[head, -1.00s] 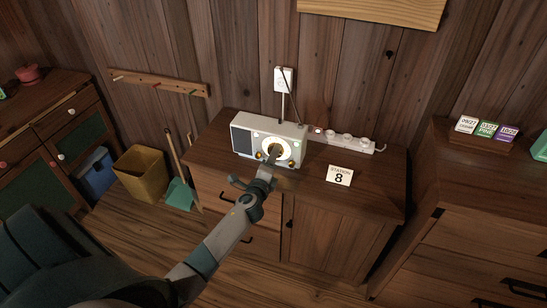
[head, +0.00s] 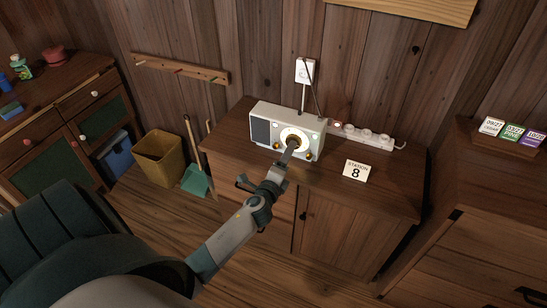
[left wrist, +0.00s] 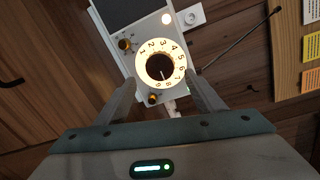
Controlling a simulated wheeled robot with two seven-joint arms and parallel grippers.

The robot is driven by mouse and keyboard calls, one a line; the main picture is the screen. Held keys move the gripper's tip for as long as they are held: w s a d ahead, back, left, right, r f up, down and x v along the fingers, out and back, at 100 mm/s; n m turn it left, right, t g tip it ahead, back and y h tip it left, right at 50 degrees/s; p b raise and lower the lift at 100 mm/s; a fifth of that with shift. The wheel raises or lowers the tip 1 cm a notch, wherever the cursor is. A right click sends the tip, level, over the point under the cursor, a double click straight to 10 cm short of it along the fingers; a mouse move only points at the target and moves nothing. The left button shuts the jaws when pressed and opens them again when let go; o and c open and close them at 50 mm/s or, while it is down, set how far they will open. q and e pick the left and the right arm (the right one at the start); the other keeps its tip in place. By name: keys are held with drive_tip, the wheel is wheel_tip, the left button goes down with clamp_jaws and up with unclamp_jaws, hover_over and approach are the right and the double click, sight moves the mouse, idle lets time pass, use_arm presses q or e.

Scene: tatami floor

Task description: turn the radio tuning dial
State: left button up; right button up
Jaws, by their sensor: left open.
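The radio (head: 262,131) is a pale box with a dark speaker grille, standing on a wooden cabinet. Its tuning dial (head: 293,133) has a lit ring and a dark central knob. In the left wrist view the dial (left wrist: 160,67) shows the numbers 1 to 8 around the knob; a thin light mark on the knob points down, roughly towards 8. My left gripper (head: 290,147) is open in front of the dial. In the left wrist view its fingers (left wrist: 163,88) are apart, either side of the dial's lower part; contact cannot be told. My right gripper is not in view.
Two small brass knobs (left wrist: 125,44) (left wrist: 154,99) sit beside the dial. A card reading "STATION 8" (head: 355,170) stands right of the radio. A white power strip (head: 367,136) lies behind. Date cards (head: 513,132) stand at right. A bin (head: 160,158) is on the floor at left.

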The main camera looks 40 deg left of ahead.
use_arm(q)
drive_tip(key=b+v, duration=0.1)
drive_tip(key=v, duration=1.1)
drive_tip(key=shift+s+b, duration=0.2)
drive_tip(key=shift+b, duration=0.2)
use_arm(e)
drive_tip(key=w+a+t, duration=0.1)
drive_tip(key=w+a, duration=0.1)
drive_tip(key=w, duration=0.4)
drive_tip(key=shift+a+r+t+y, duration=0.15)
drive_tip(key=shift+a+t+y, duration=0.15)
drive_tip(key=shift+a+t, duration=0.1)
use_arm(q)
drive_tip(key=shift+d, duration=0.15)
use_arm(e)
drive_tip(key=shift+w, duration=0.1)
